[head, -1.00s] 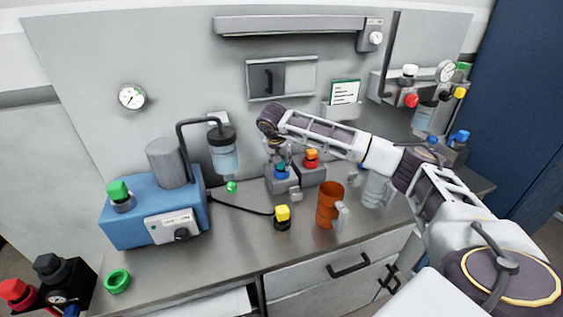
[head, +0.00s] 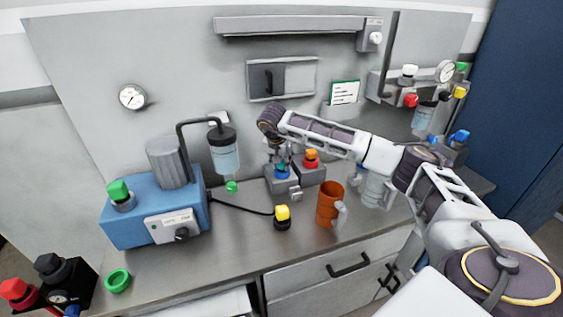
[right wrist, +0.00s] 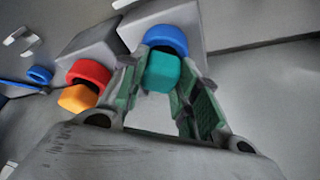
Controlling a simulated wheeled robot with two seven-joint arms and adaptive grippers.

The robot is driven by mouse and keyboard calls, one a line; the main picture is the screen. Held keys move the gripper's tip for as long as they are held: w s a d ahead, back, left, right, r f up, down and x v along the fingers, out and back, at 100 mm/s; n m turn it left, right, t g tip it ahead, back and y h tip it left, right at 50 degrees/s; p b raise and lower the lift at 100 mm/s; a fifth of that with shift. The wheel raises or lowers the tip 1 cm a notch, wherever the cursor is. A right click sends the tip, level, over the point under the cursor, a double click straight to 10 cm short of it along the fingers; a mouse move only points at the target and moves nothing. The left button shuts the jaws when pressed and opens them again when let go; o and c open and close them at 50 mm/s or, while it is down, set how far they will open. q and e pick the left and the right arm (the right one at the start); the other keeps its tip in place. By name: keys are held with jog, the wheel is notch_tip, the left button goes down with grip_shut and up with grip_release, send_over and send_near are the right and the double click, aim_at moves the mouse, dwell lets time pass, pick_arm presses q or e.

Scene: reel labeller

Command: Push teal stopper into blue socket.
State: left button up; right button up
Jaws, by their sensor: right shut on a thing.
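The teal stopper (right wrist: 162,72) is between the fingers of my right gripper (right wrist: 165,88), which is shut on it. In the right wrist view the blue socket (right wrist: 167,40) is a round ring directly beyond the stopper, in line with it and partly covered by it. I cannot tell how deep the stopper sits in the ring. In the head view the blue socket (head: 282,172) is on a grey block, with my right gripper (head: 281,160) pointing down right above it. The stopper is mostly hidden there by the fingers. My left gripper is not in view.
A red socket with an orange stopper (right wrist: 77,97) is close beside the blue one. An orange mug (head: 328,204) and a yellow-topped knob (head: 282,216) stand in front. A blue pump box (head: 152,212) is at left.

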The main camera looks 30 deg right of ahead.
jog(key=shift+s+f, duration=0.1)
jog(key=shift+f, duration=0.1)
jog(key=o, duration=1.2)
jog(key=v, duration=0.8)
jog(key=shift+r, duration=0.25)
dwell(0.5)
